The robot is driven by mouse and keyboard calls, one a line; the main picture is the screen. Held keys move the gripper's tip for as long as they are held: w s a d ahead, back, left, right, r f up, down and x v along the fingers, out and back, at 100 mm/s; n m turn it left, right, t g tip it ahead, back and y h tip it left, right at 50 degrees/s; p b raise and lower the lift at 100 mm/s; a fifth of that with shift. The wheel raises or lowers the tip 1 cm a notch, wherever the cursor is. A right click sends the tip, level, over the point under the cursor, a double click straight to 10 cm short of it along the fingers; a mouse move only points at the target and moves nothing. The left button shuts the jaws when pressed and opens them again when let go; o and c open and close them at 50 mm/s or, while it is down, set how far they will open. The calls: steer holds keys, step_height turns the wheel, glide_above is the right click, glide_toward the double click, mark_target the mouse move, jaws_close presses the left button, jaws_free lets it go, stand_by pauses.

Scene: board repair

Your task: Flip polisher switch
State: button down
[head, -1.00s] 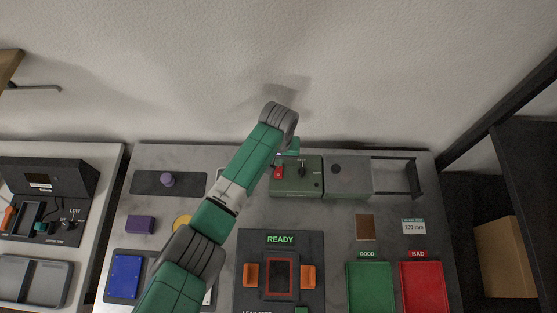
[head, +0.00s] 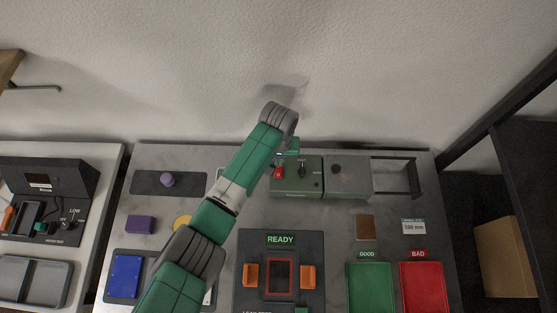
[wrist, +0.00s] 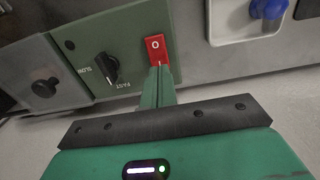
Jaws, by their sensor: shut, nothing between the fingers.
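The polisher (head: 309,187) is a green box with a grey section on its right, at the back of the bench. Its red rocker switch (head: 279,173) is at the left of the green panel, beside a black speed knob (head: 302,172). In the wrist view the red switch (wrist: 155,46) shows an "O" on its face. My gripper (wrist: 158,70) is shut and empty, its green fingertips at the switch's lower edge. They appear to touch or nearly touch it and hide that edge. In the head view my arm hides most of the gripper.
The black knob (wrist: 106,68) sits close beside the switch in the wrist view. In the head view a fixture with a READY sign (head: 280,239) and green (head: 369,290) and red (head: 421,290) trays are in front.

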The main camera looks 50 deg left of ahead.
steer(key=shift+f+b, duration=0.6)
steer(key=shift+f, duration=0.35)
stand_by(0.5)
steer(key=shift+r, duration=0.1)
step_height(320, 180, up, 7)
steer(key=p, duration=0.7)
steer(key=shift+p, duration=0.3)
